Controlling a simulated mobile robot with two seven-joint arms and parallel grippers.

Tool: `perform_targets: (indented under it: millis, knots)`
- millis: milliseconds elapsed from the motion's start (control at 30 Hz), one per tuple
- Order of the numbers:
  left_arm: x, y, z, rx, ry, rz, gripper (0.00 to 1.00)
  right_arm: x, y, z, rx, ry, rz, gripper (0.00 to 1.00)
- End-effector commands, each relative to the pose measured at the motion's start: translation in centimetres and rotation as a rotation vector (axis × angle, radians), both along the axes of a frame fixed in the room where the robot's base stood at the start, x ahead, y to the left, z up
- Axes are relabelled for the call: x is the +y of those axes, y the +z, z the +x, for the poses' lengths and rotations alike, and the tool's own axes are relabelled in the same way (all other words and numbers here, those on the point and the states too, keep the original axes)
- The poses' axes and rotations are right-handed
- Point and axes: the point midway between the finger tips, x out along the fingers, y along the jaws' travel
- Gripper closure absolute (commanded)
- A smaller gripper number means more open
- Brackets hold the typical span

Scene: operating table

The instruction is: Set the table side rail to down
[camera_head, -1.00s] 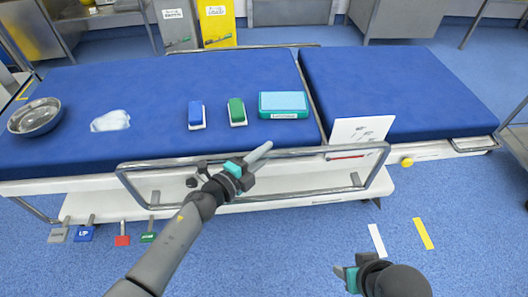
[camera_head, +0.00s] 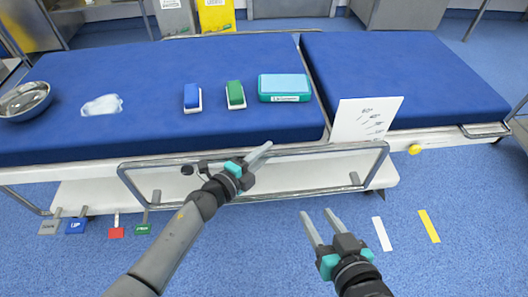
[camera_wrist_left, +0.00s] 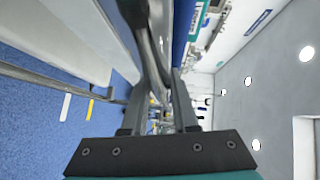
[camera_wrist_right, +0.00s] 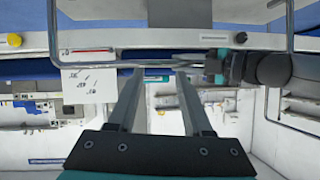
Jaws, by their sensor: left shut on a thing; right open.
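The metal side rail (camera_head: 335,149) is a rounded tube loop along the near side of the blue operating table (camera_head: 90,150). Its top bar runs just below the mattress edge, and the loop hangs in front of the white side. My left gripper (camera_head: 258,156) is shut on the top bar near its middle. In the left wrist view, the rail (camera_wrist_left: 150,50) runs up between the fingers, and the exact contact is partly hidden. My right gripper (camera_head: 317,213) is open and empty over the floor in front of the rail. The right wrist view also shows the rail (camera_wrist_right: 130,64).
A blue block (camera_head: 192,97), a green block (camera_head: 235,95), a teal box (camera_head: 284,87), a cloth (camera_head: 101,105) and a bowl (camera_head: 25,100) are on the mattress. A white card (camera_head: 366,119) stands by the rail. Pedals (camera_head: 77,226) are below left.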

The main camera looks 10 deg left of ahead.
Motion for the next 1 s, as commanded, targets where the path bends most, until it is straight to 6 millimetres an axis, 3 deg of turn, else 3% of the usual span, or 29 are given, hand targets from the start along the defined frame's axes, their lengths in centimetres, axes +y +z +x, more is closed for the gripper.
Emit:
perform_targets:
  millis: [300, 800, 833, 1000]
  knots:
    - [0.1, -1.3, -0.2, 0.007, 0.001, 0.004, 1.0, 1.2, 0.6, 0.0, -0.118, 0.004, 0.072, 0.5]
    - [0.1, -1.7, -0.3, 0.011, 0.002, 0.005, 1.0, 1.4, 0.8, 0.0, -0.137, 0.004, 0.084, 0.5]
    - [0.1, -1.7, -0.3, 0.011, 0.002, 0.005, 0.69, 1.4, 0.8, 0.0, -0.137, 0.004, 0.084, 0.5]
    - [0.1, -1.5, -0.2, 0.009, 0.002, 0.005, 0.5, 1.4, 0.8, 0.0, -0.137, 0.003, 0.084, 0.5]
